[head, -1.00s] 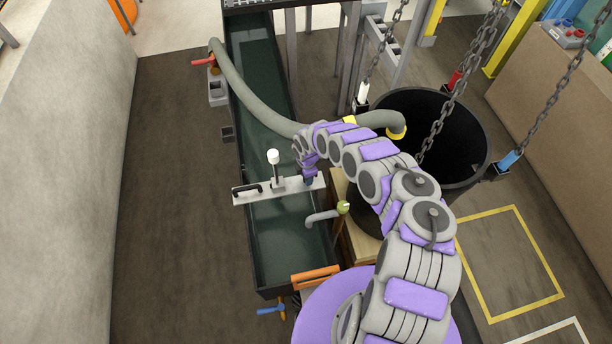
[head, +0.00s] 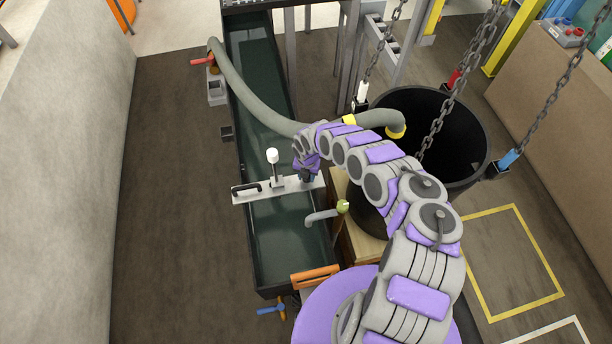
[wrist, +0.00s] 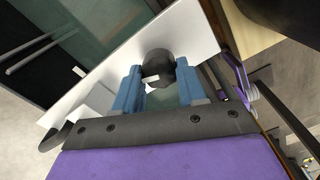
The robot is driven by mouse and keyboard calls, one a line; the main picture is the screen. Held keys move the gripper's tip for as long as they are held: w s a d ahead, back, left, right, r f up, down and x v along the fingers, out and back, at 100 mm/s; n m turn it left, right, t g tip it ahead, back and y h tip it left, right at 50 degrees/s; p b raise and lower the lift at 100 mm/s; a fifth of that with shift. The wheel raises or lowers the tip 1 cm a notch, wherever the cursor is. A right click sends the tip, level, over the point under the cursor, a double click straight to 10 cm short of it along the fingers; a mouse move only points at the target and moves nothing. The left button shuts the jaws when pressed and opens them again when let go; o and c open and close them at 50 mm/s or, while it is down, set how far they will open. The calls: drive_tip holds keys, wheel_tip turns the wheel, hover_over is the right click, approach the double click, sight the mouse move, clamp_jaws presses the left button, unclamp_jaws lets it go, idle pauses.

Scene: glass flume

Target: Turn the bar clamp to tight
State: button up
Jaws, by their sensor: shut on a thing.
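A pale bar (head: 262,193) lies across the glass flume (head: 290,240), with a black handle (head: 246,189) near its left end and a white-topped post (head: 273,157) near its middle. My gripper (head: 307,178) is over the bar's right end, pointing down. In the wrist view, the blue fingers of my gripper (wrist: 158,88) are shut on a dark round knob (wrist: 158,66) at the bar (wrist: 195,35). The knob is hidden behind my gripper in the head view. I cannot tell how tight the clamp is.
A grey hose (head: 245,95) runs from the flume's far left edge, passing behind my arm. A large black tub (head: 450,135) stands to the right, with hanging chains (head: 440,125) around it. A bent grey pipe (head: 321,217) is just nearer than the bar.

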drive_tip(key=shift+w+d+n, duration=0.15)
drive_tip(key=shift+n, duration=1.15)
drive_tip(key=o, duration=1)
drive_tip(key=shift+o, duration=0.2)
drive_tip(key=shift+r, duration=0.1)
wheel_tip(320, 180, up, 17)
drive_tip(key=p, duration=0.3)
